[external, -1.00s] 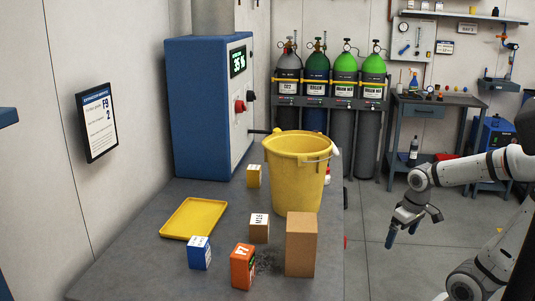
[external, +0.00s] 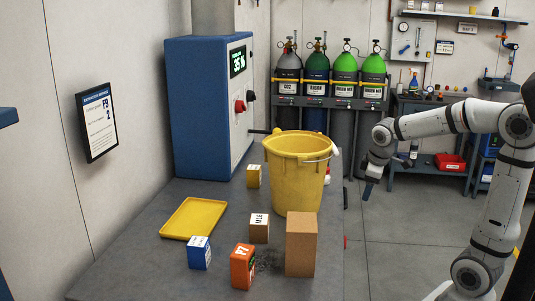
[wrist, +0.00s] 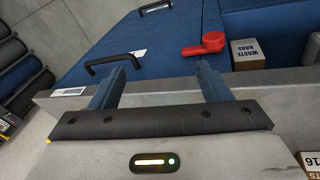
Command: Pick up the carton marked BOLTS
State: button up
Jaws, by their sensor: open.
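The word BOLTS cannot be read there. In the wrist view, a cut-off carton (wrist: 311,164) at the lower right corner shows "16" and "TS", which fits M16 BOLTS. My gripper (external: 370,187) is off the bench's right side, fingers pointing down, well apart from the carton. In the wrist view my gripper (wrist: 164,82) is open, with nothing between its two blue fingers.
The yellow bucket (external: 297,180) and tall brown box (external: 301,246) stand along the bench's right side. A WASTE BAGS carton (wrist: 248,55) shows in the wrist view.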

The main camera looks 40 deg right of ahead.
jog(key=w+a+r+n+t+h+p, duration=0.15)
jog(key=w+a+r+n+p, duration=0.35)
jog(key=w, duration=0.8)
jog(key=w+r+n+t+p, duration=0.25)
jog(key=w+r+n, duration=0.4)
jog(key=w, duration=0.65)
jog(key=w+a+r+n+p, duration=0.3)
jog(key=a+r+p, duration=0.1)
jog(key=a, duration=0.4)
jog(key=s+a+r+n+y+p, duration=0.1)
jog(key=s+a+r+p, duration=0.15)
jog(key=a, duration=0.55)
jog(key=s+a+r+n+y+p, duration=0.1)
jog(key=s+a+r+n+y, duration=0.15)
jog(key=a, duration=0.45)
jog(key=n+g+b, duration=0.2)
jog(key=n+g, duration=0.2)
jog(key=g, duration=0.3)
send_over(259, 219)
jog(key=shift+h, duration=0.4)
jog(key=f, duration=1.4)
jog(key=shift+s+a, duration=0.2)
jog(key=shift+a, duration=0.15)
jog(key=f, duration=0.5)
jog(key=f+p, duration=0.1)
jog(key=f, duration=0.1)
jog(key=shift+w+d+f, duration=0.2)
jog(key=shift+d+f, duration=0.1)
jog(key=shift+d, duration=0.05)
